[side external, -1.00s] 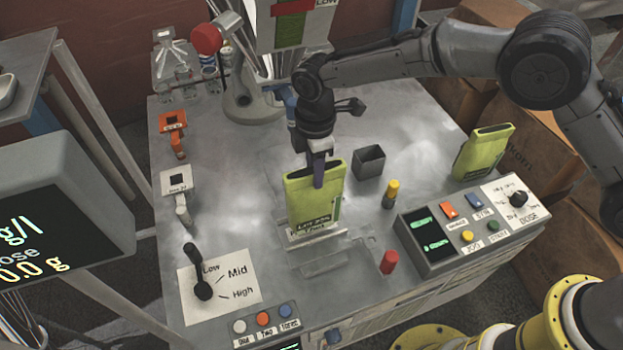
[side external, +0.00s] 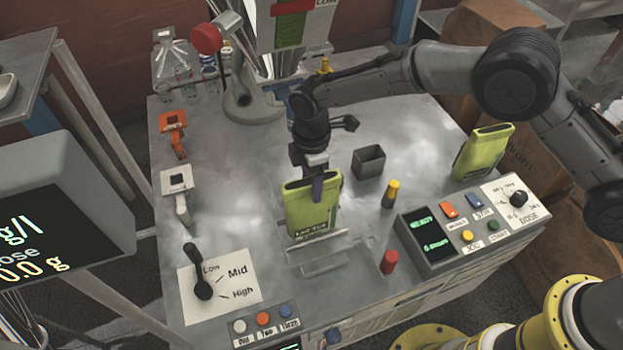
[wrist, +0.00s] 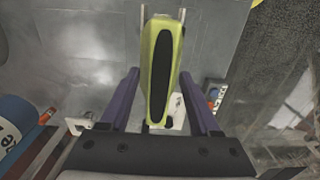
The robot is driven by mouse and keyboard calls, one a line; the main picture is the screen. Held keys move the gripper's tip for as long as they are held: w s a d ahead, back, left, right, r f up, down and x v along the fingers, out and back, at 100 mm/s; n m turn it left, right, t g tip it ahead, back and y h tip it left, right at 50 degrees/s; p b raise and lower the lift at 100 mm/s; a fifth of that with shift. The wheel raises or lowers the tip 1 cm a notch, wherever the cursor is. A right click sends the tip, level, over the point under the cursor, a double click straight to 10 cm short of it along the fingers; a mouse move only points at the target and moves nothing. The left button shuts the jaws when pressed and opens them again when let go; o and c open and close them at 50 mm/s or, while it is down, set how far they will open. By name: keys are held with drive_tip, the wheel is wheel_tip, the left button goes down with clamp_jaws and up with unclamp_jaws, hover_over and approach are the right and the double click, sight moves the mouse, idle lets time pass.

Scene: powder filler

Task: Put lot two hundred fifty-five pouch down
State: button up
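The lime-green lot 255 pouch (side external: 311,215) stands upright at the middle of the bench, its dark top facing up. Its bottom edge is just behind or on a small metal ledge; I cannot tell whether it bears on the bench. My gripper (side external: 317,188) is above it, with one purple finger against its front face. In the wrist view the pouch (wrist: 164,75) sits between my two purple fingers (wrist: 160,75), which appear to touch it on both sides.
A second green pouch (side external: 484,152) stands at the right rear. A dark square cup (side external: 369,162), a yellow-topped post (side external: 390,194) and a red post (side external: 389,262) stand to the right, near the control box (side external: 432,242). A lever (side external: 202,285) is at front left.

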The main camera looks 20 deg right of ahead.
wheel_tip(320, 180, up, 12)
drive_tip(key=shift+r, duration=0.15)
idle(0.7)
drive_tip(key=shift+d, duration=0.1)
drive_tip(key=s+d+r+m+t, duration=0.1)
drive_tip(key=s+d+r+m, duration=0.4)
drive_tip(key=d+r, duration=0.45)
drive_tip(key=s+d+r+m+t, duration=0.2)
drive_tip(key=s+d+r+m, duration=0.35)
drive_tip(key=d, duration=0.65)
drive_tip(key=s+d+f+m+t, duration=0.1)
drive_tip(key=s+d+m, duration=0.2)
drive_tip(key=s, duration=0.6)
drive_tip(key=s+d+f+m+t, duration=0.1)
drive_tip(key=s+d+m, duration=0.3)
drive_tip(key=s+d, duration=0.4)
drive_tip(key=shift+s+d+f+t, duration=0.2)
drive_tip(key=shift+s+f+t, duration=0.15)
drive_tip(key=shift+s, duration=0.7)
